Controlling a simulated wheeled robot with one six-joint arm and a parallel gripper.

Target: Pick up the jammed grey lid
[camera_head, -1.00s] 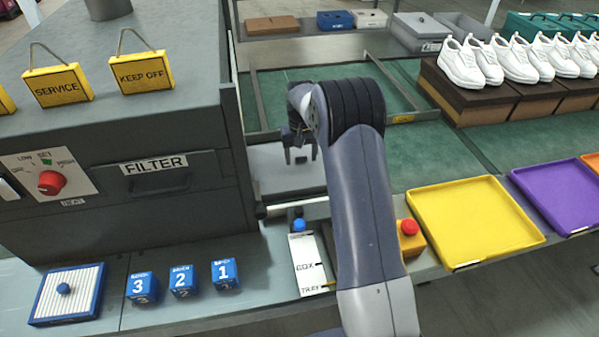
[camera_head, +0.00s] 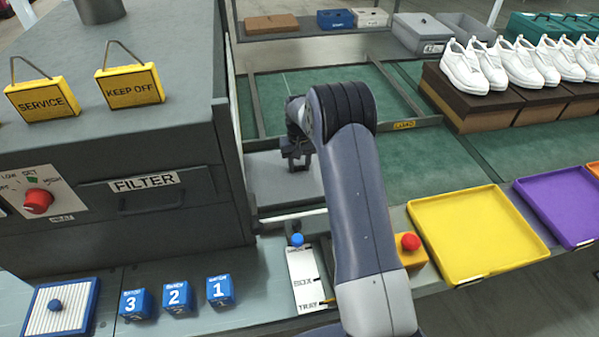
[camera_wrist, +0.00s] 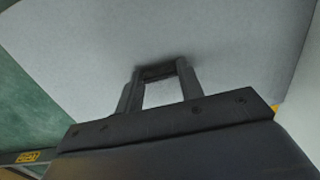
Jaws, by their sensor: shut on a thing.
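The grey lid (camera_head: 265,185) is a flat light-grey panel beside the dark machine, at the near left of the green conveyor. It looks about flat; I cannot tell whether it is clear of what lies below. My gripper (camera_head: 297,166) is down at the lid's upper side. In the wrist view my gripper (camera_wrist: 158,76) points at the lid (camera_wrist: 230,45), whose pale surface fills most of the picture. The fingers are shut on a small dark part at the lid's surface. The gripped part is mostly hidden by the fingers.
The dark machine with the FILTER label (camera_head: 143,183) stands close on the left. A yellow tray (camera_head: 475,233) and a purple tray (camera_head: 565,212) lie at right. White shoes (camera_head: 490,65) stand on brown boxes behind. A red button (camera_head: 410,241) is near my arm.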

